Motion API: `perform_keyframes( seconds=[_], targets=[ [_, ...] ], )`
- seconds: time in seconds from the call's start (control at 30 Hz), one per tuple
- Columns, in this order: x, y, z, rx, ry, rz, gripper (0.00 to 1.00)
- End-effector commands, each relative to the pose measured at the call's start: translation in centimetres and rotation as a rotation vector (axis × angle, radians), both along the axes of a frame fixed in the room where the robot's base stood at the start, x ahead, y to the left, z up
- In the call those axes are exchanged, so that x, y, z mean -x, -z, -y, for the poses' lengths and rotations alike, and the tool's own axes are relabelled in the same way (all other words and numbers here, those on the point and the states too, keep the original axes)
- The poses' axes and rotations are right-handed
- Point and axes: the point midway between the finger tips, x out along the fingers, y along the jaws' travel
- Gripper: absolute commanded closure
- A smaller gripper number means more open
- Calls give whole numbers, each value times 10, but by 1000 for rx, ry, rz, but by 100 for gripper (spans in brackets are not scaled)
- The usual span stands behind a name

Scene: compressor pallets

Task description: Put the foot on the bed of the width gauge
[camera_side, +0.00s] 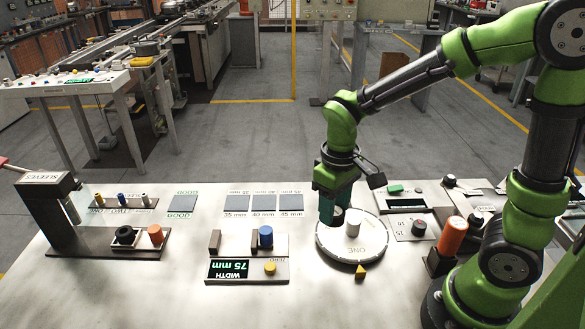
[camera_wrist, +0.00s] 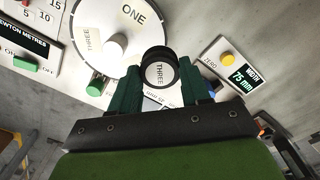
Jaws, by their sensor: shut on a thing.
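The foot (camera_wrist: 159,74) is a short round black piece with a pale face marked THREE, held between my gripper's fingers in the wrist view. My gripper (camera_side: 334,209) is shut on it, just above the back-left edge of the round white turntable (camera_side: 336,252). The width gauge (camera_side: 247,269) stands left of the turntable, its display reading 75 mm. Its bed (camera_side: 237,245) lies between a brown block (camera_side: 214,240) and a blue-capped piece (camera_side: 265,237). In the wrist view the gauge (camera_wrist: 216,55) is at the right, partly hidden by a finger.
The turntable carries a white cylinder (camera_side: 353,223) and the words ONE and THREE; a yellow pointer (camera_side: 361,271) sits at its front. Dark width plates (camera_side: 264,203) lie behind the gauge. A sleeve stand (camera_side: 48,205) is at far left. An orange cylinder (camera_side: 452,235) stands at right.

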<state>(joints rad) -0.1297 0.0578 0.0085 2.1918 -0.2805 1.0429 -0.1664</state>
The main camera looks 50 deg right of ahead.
Motion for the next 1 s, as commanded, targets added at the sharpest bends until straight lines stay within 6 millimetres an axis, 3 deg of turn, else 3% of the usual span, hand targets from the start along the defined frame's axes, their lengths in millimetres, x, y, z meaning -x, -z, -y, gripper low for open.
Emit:
perform_keyframes(
  seconds=[0.2,0.5,0.63,0.77,1.0],
  targets=[
    [-81,11,-60,0,-311,-3,88],
    [-156,16,-128,-1,-704,-1,88],
    [-172,6,-136,0,-801,2,88],
    [-175,-1,-137,0,-867,-1,88],
    [-173,40,-137,-1,-896,-4,88]
  ],
)
